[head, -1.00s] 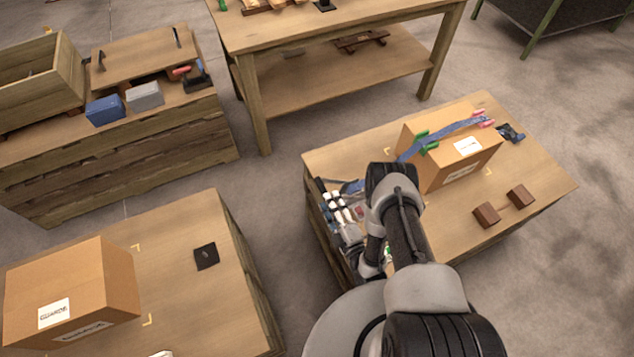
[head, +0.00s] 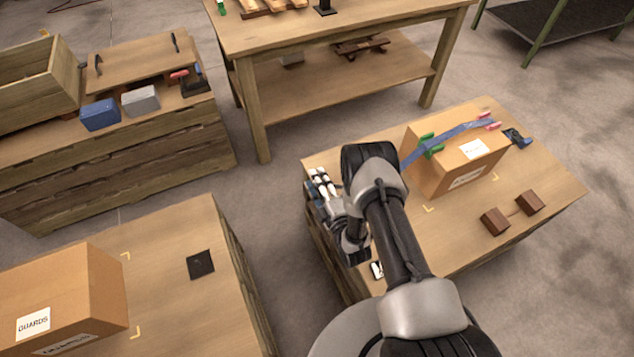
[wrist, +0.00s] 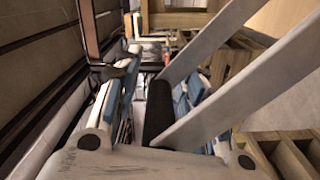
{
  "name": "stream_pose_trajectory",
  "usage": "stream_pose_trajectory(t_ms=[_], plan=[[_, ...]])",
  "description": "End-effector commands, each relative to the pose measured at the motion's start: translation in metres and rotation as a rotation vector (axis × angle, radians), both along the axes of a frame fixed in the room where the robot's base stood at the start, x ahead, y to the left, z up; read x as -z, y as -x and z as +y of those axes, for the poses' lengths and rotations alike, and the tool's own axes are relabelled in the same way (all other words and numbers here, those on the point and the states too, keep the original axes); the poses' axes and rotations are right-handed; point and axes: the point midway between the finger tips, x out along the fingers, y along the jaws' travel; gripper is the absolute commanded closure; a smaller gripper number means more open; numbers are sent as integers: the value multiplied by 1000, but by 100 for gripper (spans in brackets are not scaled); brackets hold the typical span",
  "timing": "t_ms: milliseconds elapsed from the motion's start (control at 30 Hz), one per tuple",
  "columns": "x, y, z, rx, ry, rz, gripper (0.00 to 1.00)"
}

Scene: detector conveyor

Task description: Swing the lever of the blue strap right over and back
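The blue strap (head: 462,132) runs over the top of a cardboard box (head: 425,182) on the right-hand table in the head view. It passes under green (head: 432,144) and pink (head: 490,123) pieces at the box's edges. A dark blue and black fitting (head: 517,137) lies by the box's right end; it is too small to tell whether it is the lever. The strap's left end goes down behind my arm. My gripper (head: 322,184) seems to be at the table's left edge, left of the box and apart from it. Its fingers are partly hidden and crowded in the wrist view.
Two brown blocks (head: 495,221) lie on the front right of the table (head: 465,235). Another box (head: 75,285) and a dark square plate (head: 200,264) are on the left table. A workbench (head: 345,40) stands behind. Floor shows between the tables.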

Motion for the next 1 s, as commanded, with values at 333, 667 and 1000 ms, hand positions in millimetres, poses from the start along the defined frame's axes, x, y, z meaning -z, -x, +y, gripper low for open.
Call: stream_pose_trajectory(t_ms=[333, 667, 1000], plan=[[0, 0, 0, 0, 1, 0, 77], [-1, 0, 0, 0, 0, -2, 99], [-1, 0, 0, 1, 1, -5, 100]])
